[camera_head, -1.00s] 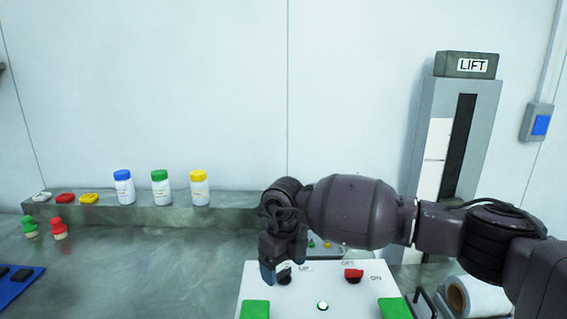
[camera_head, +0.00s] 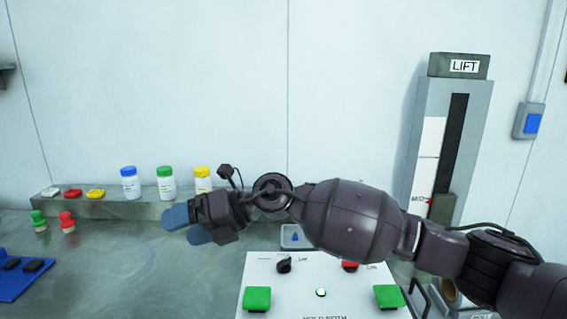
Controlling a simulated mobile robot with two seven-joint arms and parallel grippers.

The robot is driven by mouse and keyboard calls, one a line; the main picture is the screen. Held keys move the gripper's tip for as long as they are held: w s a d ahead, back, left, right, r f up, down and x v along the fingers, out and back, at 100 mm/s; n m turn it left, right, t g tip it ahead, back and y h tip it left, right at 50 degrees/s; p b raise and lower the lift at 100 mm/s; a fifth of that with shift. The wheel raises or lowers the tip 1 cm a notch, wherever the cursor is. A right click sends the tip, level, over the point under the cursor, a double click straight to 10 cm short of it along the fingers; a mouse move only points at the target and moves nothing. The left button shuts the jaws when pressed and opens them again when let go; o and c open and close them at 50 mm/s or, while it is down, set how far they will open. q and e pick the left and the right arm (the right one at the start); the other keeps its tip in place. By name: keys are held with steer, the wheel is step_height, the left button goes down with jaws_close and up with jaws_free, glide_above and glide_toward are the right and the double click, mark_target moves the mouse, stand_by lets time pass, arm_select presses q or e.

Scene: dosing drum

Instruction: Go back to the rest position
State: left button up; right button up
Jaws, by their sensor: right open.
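My right arm comes in from the right and reaches across above the white control panel (camera_head: 290,292). My right gripper (camera_head: 186,226) points left, with its two blue fingertips apart and nothing between them. It is above the grey bench, in front of the ledge and just below the yellow-capped bottle (camera_head: 202,182). My left gripper is not in view. The panel carries a black knob (camera_head: 284,265), a red switch (camera_head: 349,267) partly hidden by my arm, two green buttons (camera_head: 257,299) and a lit lamp (camera_head: 321,292).
Blue-capped (camera_head: 130,184) and green-capped (camera_head: 166,184) bottles stand on the ledge. Green and red stamp-like pieces (camera_head: 67,222) stand on the bench by a blue tray (camera_head: 22,280). A small tray (camera_head: 292,236) lies behind the panel.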

steer(key=w+d+r+m+t+y, duration=0.35)
steer(key=d+m+t+y, duration=0.35)
steer(key=m+t, duration=0.6)
steer(key=w+d+f+m+t+h, duration=0.2)
steer(key=d+f+m+t+h, duration=0.5)
steer(key=d+f+m+h, duration=1)
steer(key=s+d+f+m+g+h, duration=0.2)
steer(key=s+d+f+m+g, duration=0.1)
steer(key=s+d+f+m, duration=1)
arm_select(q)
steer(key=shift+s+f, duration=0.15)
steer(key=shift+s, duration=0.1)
arm_select(e)
steer(key=s+d+f+g+h, duration=0.1)
steer(key=s+d+f, duration=0.2)
steer(key=s+f, duration=0.4)
steer(key=s+d+f+g+h, duration=0.1)
steer(key=s+d+f+g, duration=0.1)
steer(key=s+d+f, duration=0.2)
steer(key=s+f, duration=0.3)
steer(key=s, duration=0.1)
steer(key=shift+s+d+m+g, duration=0.25)
steer(key=shift+s+m+g, duration=0.05)
